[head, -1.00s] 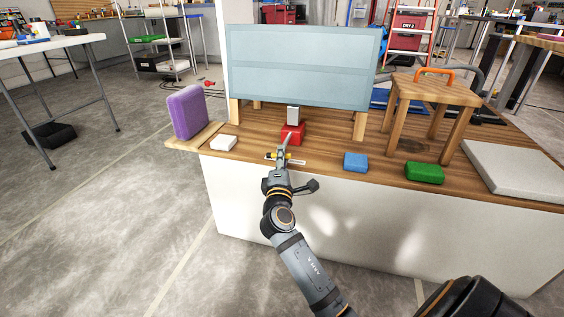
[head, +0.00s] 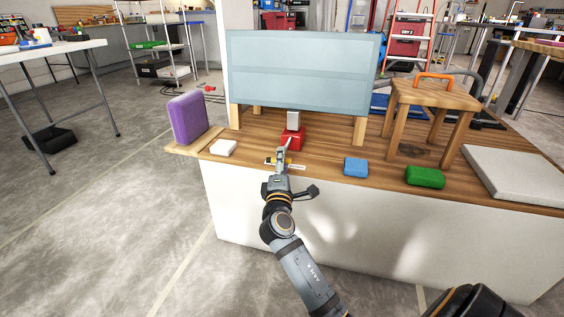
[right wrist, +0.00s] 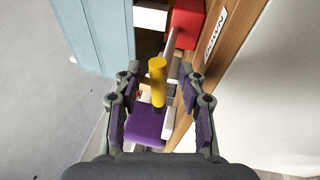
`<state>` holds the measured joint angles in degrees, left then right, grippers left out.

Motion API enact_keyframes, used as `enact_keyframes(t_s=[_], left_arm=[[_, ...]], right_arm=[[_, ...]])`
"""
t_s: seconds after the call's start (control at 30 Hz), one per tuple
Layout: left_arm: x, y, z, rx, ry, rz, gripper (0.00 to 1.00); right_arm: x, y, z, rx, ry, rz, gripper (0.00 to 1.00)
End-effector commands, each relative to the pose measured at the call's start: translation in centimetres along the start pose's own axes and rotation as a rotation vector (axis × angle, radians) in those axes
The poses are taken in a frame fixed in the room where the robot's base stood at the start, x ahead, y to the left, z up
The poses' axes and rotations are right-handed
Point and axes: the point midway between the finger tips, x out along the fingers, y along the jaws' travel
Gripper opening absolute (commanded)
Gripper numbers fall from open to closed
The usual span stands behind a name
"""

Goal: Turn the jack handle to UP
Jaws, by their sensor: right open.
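The jack is a red block (head: 291,138) with a pale grey block (head: 293,119) on top, standing on the wooden bench below the blue-grey panel. A thin grey bar runs from it toward my right gripper (head: 282,157). In the right wrist view, the jack's yellow handle grip (right wrist: 157,68) stands between the two fingers of my right gripper (right wrist: 160,75), with gaps on both sides. The gripper is open and holds nothing. The red block (right wrist: 187,24) also shows at the top there. In the head view the gripper mostly hides the handle. My left gripper is out of view.
The blue-grey panel (head: 300,70) stands on wooden legs just behind the jack. On the bench (head: 325,165) are a white block (head: 223,147), a purple block (head: 187,118), a blue block (head: 356,167), a green block (head: 425,177) and a wooden stool (head: 435,95).

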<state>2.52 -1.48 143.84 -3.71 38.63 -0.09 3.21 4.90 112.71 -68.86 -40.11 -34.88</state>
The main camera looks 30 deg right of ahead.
Motion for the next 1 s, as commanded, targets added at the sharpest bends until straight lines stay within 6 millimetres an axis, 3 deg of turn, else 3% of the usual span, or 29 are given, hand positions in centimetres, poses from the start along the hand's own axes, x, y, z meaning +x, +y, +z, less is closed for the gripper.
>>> enact_keyframes(t_s=[0.17, 0.5, 1.0], left_arm=[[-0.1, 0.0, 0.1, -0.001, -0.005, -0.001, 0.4], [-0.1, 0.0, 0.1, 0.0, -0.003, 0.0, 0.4], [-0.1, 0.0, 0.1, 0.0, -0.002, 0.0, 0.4]], right_arm=[[-1.1, -0.2, -0.1, 0.001, 0.001, -0.003, 0.41], [-6.9, -0.1, 0.0, 0.003, 0.0, -0.003, 0.41], [-7.5, 0.0, 0.0, 0.0, 0.0, 0.0, 0.41]])
